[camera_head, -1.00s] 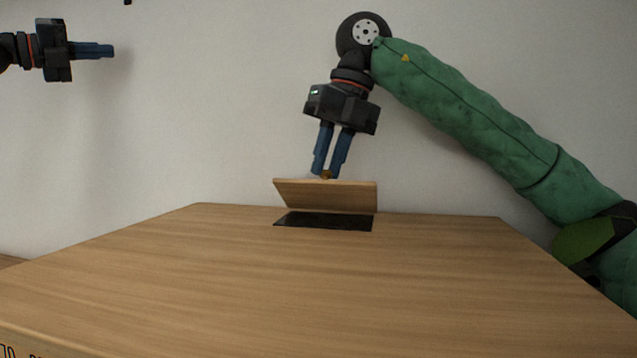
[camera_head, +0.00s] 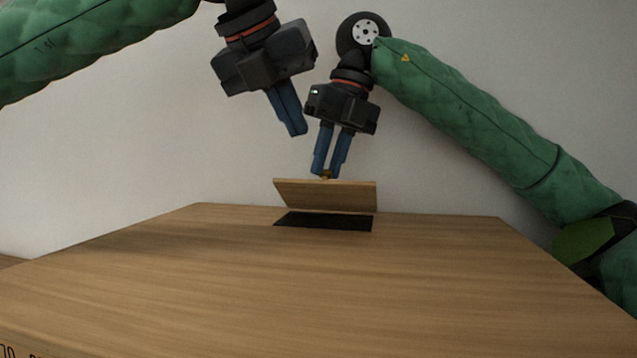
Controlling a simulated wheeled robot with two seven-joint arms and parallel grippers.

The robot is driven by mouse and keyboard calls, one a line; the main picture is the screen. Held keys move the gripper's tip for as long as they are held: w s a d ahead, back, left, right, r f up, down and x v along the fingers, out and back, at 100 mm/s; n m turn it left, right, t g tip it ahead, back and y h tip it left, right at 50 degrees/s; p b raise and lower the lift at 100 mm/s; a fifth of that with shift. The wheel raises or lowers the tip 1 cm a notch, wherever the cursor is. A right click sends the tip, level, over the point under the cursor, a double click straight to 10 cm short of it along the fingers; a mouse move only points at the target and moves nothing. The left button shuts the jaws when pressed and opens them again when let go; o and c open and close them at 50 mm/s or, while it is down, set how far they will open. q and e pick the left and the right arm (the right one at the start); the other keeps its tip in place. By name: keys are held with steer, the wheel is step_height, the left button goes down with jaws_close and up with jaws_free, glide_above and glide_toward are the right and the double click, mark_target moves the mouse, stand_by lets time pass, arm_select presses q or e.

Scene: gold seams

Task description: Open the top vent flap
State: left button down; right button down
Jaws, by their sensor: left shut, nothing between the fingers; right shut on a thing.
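The wooden vent flap (camera_head: 325,196) stands tilted up at the far side of a box top. Below it shows its dark rectangular opening (camera_head: 325,221). A small brass-coloured knob (camera_head: 326,174) sits on the flap's upper edge. My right gripper (camera_head: 326,172) points down and is shut on the knob, its blue fingers slightly apart around it. My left gripper (camera_head: 297,133) is shut and empty. It hangs above and to the left of the flap, close beside the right gripper in the picture, apart from the flap.
The wooden box top (camera_head: 300,290) is bare and clear in front of the flap. A pale wall (camera_head: 130,160) stands behind it. My two grippers are close together in the picture, with little room between them.

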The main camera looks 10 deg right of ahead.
mark_target(328, 191)
steer(key=shift+d+f, duration=0.1)
steer(key=shift+f, duration=0.05)
arm_select(q)
steer(key=s+d+f+t+y, duration=0.1)
steer(key=s+f+y, duration=0.2)
steer(key=s+f, duration=0.1)
steer(key=x, duration=0.9)
steer(key=shift+w+d+f, duration=0.1)
steer(key=shift+d+f, duration=0.1)
steer(key=shift+w+d+r, duration=0.3)
steer(key=shift+w+r, duration=0.45)
steer(key=shift+w, duration=0.2)
steer(key=shift+w+d+r, duration=0.1)
steer(key=shift+w+r, duration=0.3)
steer(key=shift+r, duration=0.15)
steer(key=shift+w+r, duration=0.1)
